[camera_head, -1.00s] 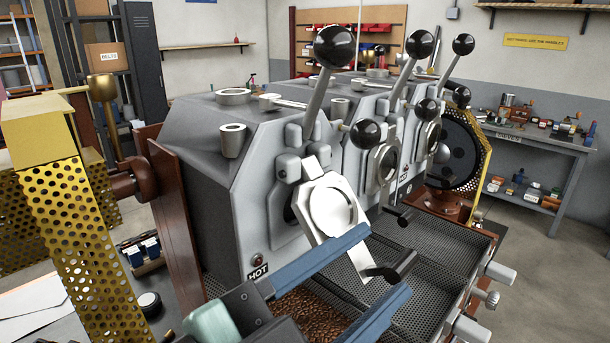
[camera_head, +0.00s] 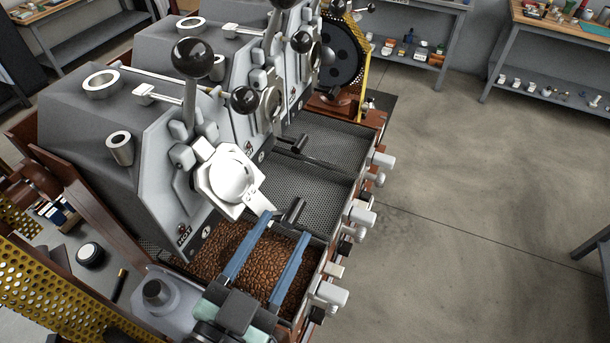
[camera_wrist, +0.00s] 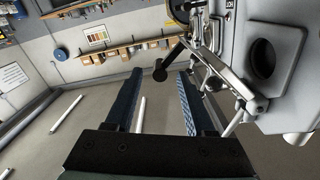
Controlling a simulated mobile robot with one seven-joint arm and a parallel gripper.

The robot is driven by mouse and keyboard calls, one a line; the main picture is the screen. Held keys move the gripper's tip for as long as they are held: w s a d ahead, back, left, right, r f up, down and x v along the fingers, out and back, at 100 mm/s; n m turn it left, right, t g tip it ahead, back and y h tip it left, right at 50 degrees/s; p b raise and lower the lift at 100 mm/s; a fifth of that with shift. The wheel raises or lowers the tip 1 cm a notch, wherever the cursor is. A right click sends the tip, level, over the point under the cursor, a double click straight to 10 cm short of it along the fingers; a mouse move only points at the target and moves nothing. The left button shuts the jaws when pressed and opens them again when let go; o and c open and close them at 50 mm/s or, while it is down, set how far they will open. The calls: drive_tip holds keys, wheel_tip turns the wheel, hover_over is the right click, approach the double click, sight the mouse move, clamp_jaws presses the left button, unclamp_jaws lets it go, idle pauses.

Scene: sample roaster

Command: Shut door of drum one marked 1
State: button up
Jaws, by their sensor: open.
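Drum one (camera_head: 150,165) is the nearest grey housing, with a small 1 plate (camera_head: 206,231) beside a HOT label. Its pale metal door (camera_head: 232,178) is swung open and stands out from the front face. In the wrist view the door (camera_wrist: 222,72) is nearly edge-on, beside the dark round drum opening (camera_wrist: 263,57). The door's black handle (camera_head: 295,211) points out over the tray. My gripper (camera_head: 286,226) is open, its blue fingers reaching toward the handle. In the wrist view the handle's end (camera_wrist: 160,75) appears between the fingertips; contact cannot be told.
A tray of brown beans (camera_head: 222,250) lies under my fingers. Black ball-topped levers (camera_head: 193,58) rise above the door. More drums and empty mesh trays (camera_head: 310,175) stand beyond. Light-grey knobs (camera_head: 360,213) line the tray fronts. Open floor lies to the right.

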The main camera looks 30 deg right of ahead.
sight(301, 202)
drive_tip(key=p+x, duration=0.3)
drive_tip(key=x, duration=0.5)
drive_tip(key=shift+w+d+p, duration=0.15)
drive_tip(key=shift+d+p, duration=0.05)
drive_tip(key=shift+p, duration=0.15)
clamp_jaws()
drive_tip(key=shift+f, duration=0.1)
idle(0.9)
